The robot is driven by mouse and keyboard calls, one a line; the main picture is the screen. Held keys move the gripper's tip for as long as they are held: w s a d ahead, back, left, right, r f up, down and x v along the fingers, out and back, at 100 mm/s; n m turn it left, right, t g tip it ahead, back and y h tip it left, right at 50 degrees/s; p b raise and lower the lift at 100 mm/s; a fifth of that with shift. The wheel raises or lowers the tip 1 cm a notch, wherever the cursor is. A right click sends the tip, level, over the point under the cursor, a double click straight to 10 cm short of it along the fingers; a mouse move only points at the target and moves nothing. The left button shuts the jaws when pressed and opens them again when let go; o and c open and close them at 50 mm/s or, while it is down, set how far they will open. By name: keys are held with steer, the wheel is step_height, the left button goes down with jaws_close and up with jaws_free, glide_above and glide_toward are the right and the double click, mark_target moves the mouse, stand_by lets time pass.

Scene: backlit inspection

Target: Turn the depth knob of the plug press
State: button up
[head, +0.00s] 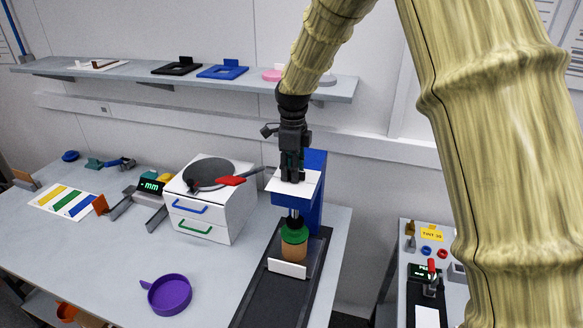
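The plug press stands at the right end of the bench, with a blue column (316,165) and a blue head (284,200) under a white top plate (275,182). Below the head are a dark spindle, a green collar (294,234) and a brown plug (294,251) over the dark base (268,302). My gripper (292,179) points straight down at the middle of the white plate. Its fingertips are at or just above the plate. I cannot make out the depth knob; the gripper may hide it. The fingers are too small and dark to tell open from shut.
A white drawer unit (236,212) with a grey round pan and red-handled tool on top stands close left of the press. A purple dish (169,294) lies in front. A shelf (345,88) runs behind my arm. The bench's front middle is mostly clear.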

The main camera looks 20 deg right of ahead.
steer(key=s, duration=0.1)
steer(key=s+r, duration=0.1)
steer(key=shift+s+r, duration=0.25)
steer(key=shift+s, duration=0.15)
steer(key=c, duration=0.5)
steer(key=shift+d, duration=0.15)
jaws_close()
steer(key=shift+w+f, duration=0.35)
steer(key=shift+w, duration=0.05)
steer(key=shift+w+f, duration=0.15)
steer(key=shift+w, duration=0.1)
steer(key=shift+s, duration=0.1)
